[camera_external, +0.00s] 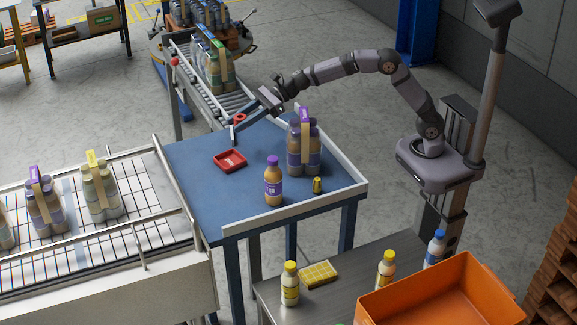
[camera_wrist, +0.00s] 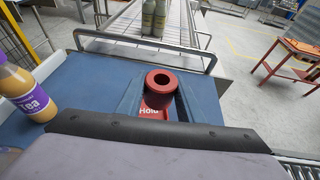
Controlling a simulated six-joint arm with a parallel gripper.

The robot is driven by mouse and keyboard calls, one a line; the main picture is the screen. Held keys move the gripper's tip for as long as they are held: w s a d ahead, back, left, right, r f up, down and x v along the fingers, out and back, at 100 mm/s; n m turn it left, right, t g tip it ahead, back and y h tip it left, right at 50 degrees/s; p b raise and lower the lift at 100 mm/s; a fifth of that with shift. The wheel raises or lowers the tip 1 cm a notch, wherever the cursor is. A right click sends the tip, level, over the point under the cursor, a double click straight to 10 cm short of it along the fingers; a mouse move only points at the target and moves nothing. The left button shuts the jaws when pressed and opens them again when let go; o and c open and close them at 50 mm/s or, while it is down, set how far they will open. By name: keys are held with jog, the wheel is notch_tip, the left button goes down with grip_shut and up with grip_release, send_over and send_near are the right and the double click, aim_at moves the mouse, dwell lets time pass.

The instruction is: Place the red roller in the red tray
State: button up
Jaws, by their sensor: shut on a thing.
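The red roller (camera_external: 240,118) is a short red cylinder with a hole through its end. My gripper (camera_external: 237,128) is shut on it and holds it near the blue table's back edge, up and right of the tray in the external view. In the wrist view the roller (camera_wrist: 162,80) sits between the two fingers of my gripper (camera_wrist: 160,92), its ring-shaped end showing. The red tray (camera_external: 230,160) lies flat on the blue table. In the wrist view part of the tray (camera_wrist: 155,113), with white lettering, shows just below the roller; the rest is hidden.
On the blue table (camera_external: 200,190) stand a purple-labelled tea bottle (camera_external: 273,182), a bottle pack (camera_external: 304,145) and a small yellow-black item (camera_external: 317,185). Conveyors adjoin at the back (camera_external: 228,100) and left (camera_external: 125,230). The table around the tray is clear.

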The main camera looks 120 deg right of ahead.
jog(key=w+a+n+y+p, duration=0.1)
jog(key=w+a+y, duration=0.1)
jog(key=w+a, duration=0.2)
jog(key=p, duration=0.2)
send_over(232, 157)
jog(key=w+a, duration=0.2)
jog(key=a, duration=0.4)
jog(key=shift+n+g, duration=0.3)
jog(key=shift+d+f, duration=0.2)
jog(key=shift+f, duration=4.6)
jog(key=shift+f+b, duration=0.3)
jog(key=shift+b, duration=0.2)
jog(key=o, duration=1.1)
jog(key=shift+c, duration=0.2)
jog(key=shift+r, duration=0.1)
